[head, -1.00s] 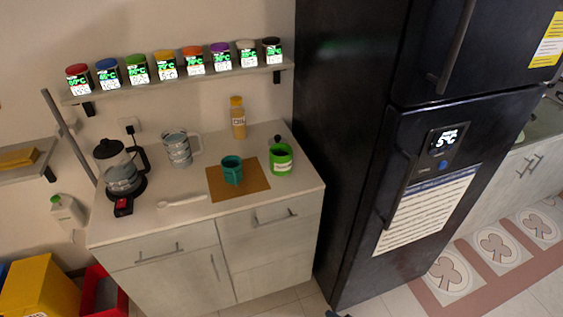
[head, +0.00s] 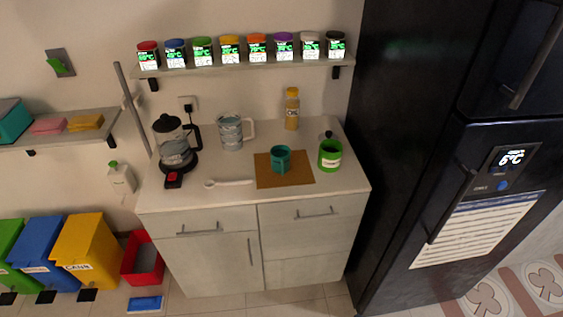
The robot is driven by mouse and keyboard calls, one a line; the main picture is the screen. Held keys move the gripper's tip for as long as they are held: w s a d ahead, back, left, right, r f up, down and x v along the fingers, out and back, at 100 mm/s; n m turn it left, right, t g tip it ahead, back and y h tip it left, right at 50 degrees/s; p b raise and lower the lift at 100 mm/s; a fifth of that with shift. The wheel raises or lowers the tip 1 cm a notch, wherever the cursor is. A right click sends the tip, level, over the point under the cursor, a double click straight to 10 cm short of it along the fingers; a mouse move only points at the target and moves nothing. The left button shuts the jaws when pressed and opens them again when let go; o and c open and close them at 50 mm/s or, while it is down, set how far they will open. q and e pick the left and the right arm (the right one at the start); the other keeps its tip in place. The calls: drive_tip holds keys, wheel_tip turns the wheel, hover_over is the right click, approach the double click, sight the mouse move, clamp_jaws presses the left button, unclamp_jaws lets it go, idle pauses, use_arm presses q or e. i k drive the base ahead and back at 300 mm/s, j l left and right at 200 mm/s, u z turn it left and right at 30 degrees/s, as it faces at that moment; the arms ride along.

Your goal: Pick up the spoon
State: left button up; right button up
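A white spoon (head: 228,183) lies flat near the front edge of the counter (head: 200,200). It is between the coffee maker (head: 175,148) on the left and the brown mat (head: 300,180) on the right. Its rounded end points left and its handle points right, close to the mat. A teal cup (head: 281,160) stands on the mat. Neither of my grippers shows in the head view.
A green container (head: 330,154), a grey-white mug (head: 231,133) and a yellow-capped bottle (head: 292,109) stand on the counter. A shelf (head: 230,65) of spice jars hangs above. A black fridge (head: 410,130) stands right. Coloured bins (head: 88,255) and a red box (head: 143,259) are left.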

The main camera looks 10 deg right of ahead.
sight(209, 184)
drive_tip(key=j+z, duration=0.1)
drive_tip(key=z, duration=0.3)
drive_tip(key=i+j+z, duration=0.1)
drive_tip(key=z, duration=0.3)
drive_tip(key=j+z, duration=0.25)
drive_tip(key=z, duration=0.2)
drive_tip(key=j+z, duration=0.15)
drive_tip(key=z, duration=0.25)
drive_tip(key=j+z, duration=0.2)
drive_tip(key=j, duration=0.15)
drive_tip(key=k+j+z, duration=0.2)
drive_tip(key=j, duration=0.15)
drive_tip(key=j+z, duration=0.15)
drive_tip(key=j, duration=0.15)
drive_tip(key=k, duration=0.05)
